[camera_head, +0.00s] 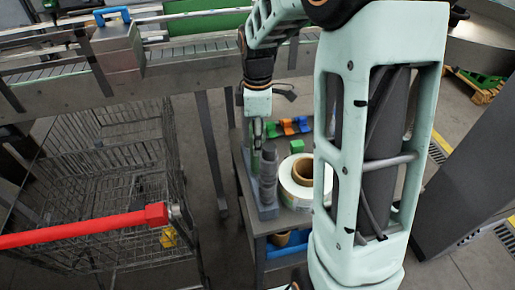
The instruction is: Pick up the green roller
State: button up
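A narrow upright green piece (255,163), which looks like the green roller, stands at the left side of the small grey cart. Its upper part is hidden behind my gripper (257,132). My gripper points down right over it, its fingers at or very near its top. The fingers are small and partly dark here, so I cannot tell whether they touch or are closed on it. A dark grey ridged column (268,168) stands close on the right of the green piece.
The cart top (282,218) also carries a white label reel (299,182), a green block (297,147), and blue and orange pieces (288,126) behind. A wire shopping cart (110,190) with a red handle (90,229) stands left. A conveyor (190,79) runs behind.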

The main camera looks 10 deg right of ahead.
grip_shut()
jog(key=shift+r, duration=0.1)
